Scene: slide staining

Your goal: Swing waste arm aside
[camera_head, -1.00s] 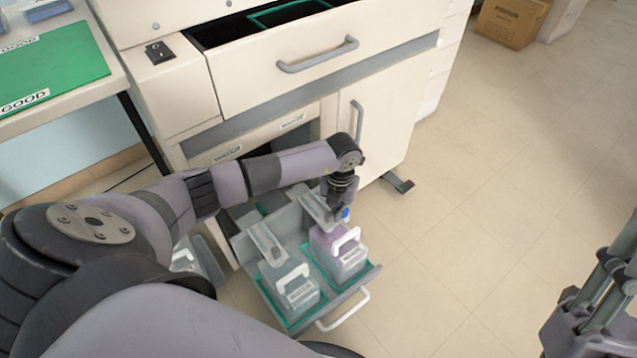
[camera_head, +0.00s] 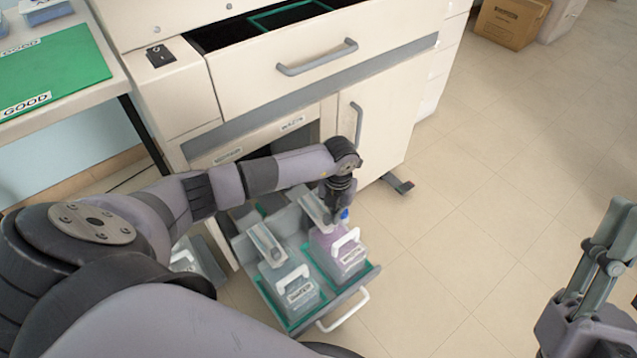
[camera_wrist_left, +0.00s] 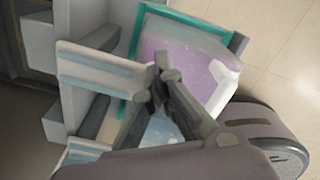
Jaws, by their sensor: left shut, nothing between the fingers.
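Two waste arms are fixed at the back of a pulled-out drawer: the left one (camera_head: 265,243) lies over a clear jug, and the right one (camera_head: 313,206) is grey and reaches toward the purple-tinted jug. The purple jug (camera_head: 347,257) has a white handle and a blue part near its top. My left gripper (camera_head: 336,222) is at the right waste arm, beside its front part. In the left wrist view the gripper (camera_wrist_left: 162,72) has its fingertips together and empty, next to the pale waste arm (camera_wrist_left: 100,68). Whether it touches the arm is hard to tell.
The clear jug (camera_head: 300,293) stands in the left half of the drawer (camera_head: 345,308). The cabinet (camera_head: 265,85) rises behind, with an open upper drawer. A side table with a green mat (camera_head: 60,65) is at left.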

